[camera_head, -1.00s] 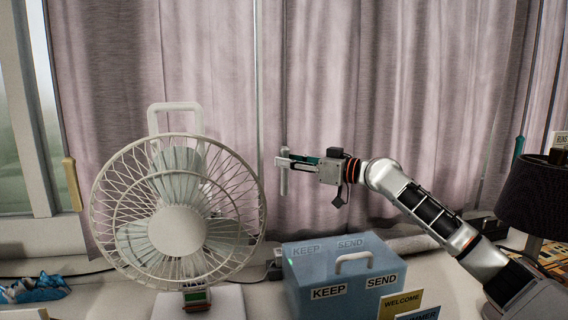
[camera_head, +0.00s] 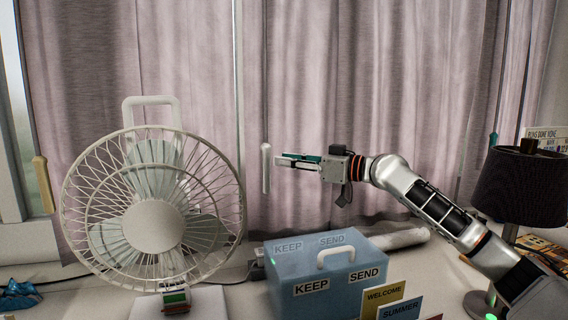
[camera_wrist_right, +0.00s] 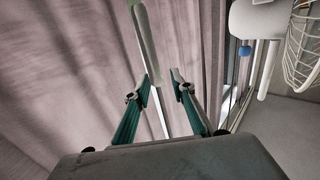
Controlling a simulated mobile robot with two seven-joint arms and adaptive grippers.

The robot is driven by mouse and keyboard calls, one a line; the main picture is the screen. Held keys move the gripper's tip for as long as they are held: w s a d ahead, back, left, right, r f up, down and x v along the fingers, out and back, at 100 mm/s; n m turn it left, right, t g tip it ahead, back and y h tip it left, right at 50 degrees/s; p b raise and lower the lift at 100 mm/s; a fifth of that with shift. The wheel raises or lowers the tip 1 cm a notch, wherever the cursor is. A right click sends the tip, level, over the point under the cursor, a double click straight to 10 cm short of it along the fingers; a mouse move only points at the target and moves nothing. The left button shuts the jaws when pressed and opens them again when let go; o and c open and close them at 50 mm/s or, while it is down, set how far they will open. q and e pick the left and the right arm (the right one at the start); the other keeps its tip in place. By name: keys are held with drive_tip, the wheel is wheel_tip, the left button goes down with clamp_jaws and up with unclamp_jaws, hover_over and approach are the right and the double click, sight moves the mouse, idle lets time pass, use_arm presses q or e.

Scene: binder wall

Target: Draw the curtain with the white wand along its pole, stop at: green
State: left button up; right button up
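The white wand (camera_head: 266,168) hangs upright on a thin line in front of the pink-grey curtain (camera_head: 330,90). My right gripper (camera_head: 279,161) is just right of the wand's handle in the head view, seemingly apart from it. In the right wrist view the gripper (camera_wrist_right: 162,82) is open with nothing between its fingers, and the wand (camera_wrist_right: 144,40) is ahead of the fingertips. A small green upright bar (camera_head: 493,140) shows at the curtain's right side, and a tan one (camera_head: 43,185) at its left. The pole is out of view. My left gripper is not in view.
A white fan (camera_head: 152,220) stands left of the wand. A blue box (camera_head: 325,285) sits below my right gripper, with small cards (camera_head: 384,298) in front. A dark lamp (camera_head: 522,188) stands at the right, near my right arm.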

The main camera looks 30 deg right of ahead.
sight(269, 170)
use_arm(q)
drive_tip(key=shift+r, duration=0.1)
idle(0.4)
